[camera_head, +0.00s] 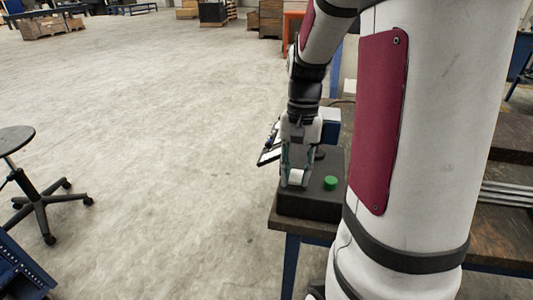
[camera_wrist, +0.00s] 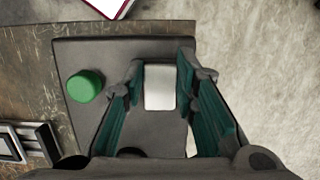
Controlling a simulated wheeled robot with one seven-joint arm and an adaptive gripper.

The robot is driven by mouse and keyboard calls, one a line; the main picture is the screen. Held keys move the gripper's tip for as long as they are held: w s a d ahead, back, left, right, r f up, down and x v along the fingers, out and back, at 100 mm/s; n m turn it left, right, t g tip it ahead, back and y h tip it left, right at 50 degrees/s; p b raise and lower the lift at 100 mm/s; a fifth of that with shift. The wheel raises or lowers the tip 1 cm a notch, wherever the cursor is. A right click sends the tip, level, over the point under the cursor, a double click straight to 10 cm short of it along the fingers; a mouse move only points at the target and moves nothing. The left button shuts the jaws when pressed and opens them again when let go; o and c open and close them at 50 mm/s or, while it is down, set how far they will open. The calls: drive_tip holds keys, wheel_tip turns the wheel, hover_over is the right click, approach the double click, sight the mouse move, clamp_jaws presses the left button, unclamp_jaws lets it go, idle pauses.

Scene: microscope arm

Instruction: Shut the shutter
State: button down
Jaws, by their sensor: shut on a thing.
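A dark box (camera_head: 312,206) sits near the corner of the table; it also shows in the wrist view (camera_wrist: 72,52). A white block (camera_wrist: 159,88), likely the shutter's handle, stands on the box; it shows small in the head view (camera_head: 296,176). My gripper (camera_wrist: 160,72) has its two green-padded fingers on either side of this block and is shut on it. In the head view my gripper (camera_head: 297,181) points down over the box. A green round button (camera_wrist: 85,86) is on the box, left of the fingers; it also shows in the head view (camera_head: 330,183).
The table (camera_head: 285,222) carries the box, with a tablet-like thing (camera_head: 268,157) behind it. Metal frames (camera_wrist: 22,140) lie left of the box in the wrist view. A black stool (camera_head: 38,190) stands at left. The floor between is clear.

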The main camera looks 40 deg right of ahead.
drive_tip(key=shift+w+d+r+g+y+p, duration=0.15)
drive_tip(key=shift+g+y+p, duration=0.25)
drive_tip(key=shift+p, duration=0.35)
drive_tip(key=shift+d+g+y+p, duration=0.1)
drive_tip(key=shift+g+y+p, duration=0.25)
drive_tip(key=shift+p, duration=0.35)
drive_tip(key=c, duration=1.3)
unclamp_jaws()
drive_tip(key=shift+w, duration=0.1)
drive_tip(key=v, duration=1.2)
drive_tip(key=shift+d, duration=0.15)
